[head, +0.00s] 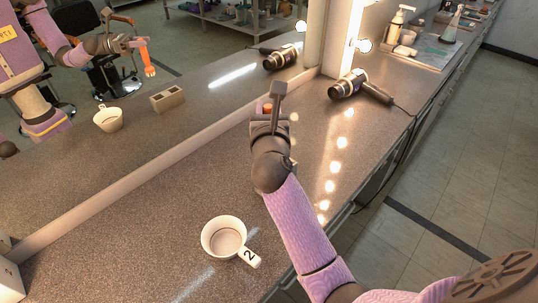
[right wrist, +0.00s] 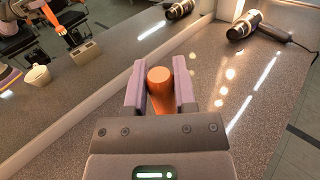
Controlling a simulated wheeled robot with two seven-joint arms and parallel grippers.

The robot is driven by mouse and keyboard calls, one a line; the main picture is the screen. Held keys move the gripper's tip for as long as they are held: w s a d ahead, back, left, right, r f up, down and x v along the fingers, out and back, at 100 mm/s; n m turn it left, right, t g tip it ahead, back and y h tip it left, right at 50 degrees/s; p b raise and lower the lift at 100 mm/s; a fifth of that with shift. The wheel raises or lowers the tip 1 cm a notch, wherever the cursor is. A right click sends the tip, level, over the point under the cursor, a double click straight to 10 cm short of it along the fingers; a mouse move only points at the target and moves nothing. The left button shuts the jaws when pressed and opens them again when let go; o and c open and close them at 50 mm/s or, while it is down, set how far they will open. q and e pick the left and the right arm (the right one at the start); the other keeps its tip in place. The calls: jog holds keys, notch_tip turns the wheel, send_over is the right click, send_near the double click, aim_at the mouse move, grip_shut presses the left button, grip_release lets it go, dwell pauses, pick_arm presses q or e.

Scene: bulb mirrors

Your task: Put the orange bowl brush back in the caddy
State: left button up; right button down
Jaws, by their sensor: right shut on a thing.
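My right gripper (head: 268,107) reaches over the counter in the head view, shut on the orange bowl brush (head: 266,109). In the right wrist view the brush's round orange end (right wrist: 159,77) stands between the two fingers. Its lower part is hidden there, but the mirror shows the brush (head: 149,58) hanging below the gripper, clear of the counter. A tan block with openings on top, perhaps the caddy (head: 167,97), shows only as a reflection. The block itself is not visible and may be behind my right arm. My left gripper is not in view.
A white mug (head: 223,238) marked 2 stands on the near counter (head: 150,235). A hair dryer (head: 358,87) with a cord lies beyond my gripper to the right. A tray (head: 430,50) with bottles is at the far end. The mirror borders the counter's left side.

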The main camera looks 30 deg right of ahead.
notch_tip(320, 180, down, 9)
jog(key=b, duration=0.4)
jog(key=shift+w+b, duration=0.1)
jog(key=shift+b, duration=0.2)
jog(key=shift+r, duration=0.35)
jog(key=shift+f, duration=0.65)
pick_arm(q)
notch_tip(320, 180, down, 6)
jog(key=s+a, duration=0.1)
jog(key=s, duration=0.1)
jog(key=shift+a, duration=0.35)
pick_arm(e)
jog(key=shift+c, duration=2.1)
grip_release()
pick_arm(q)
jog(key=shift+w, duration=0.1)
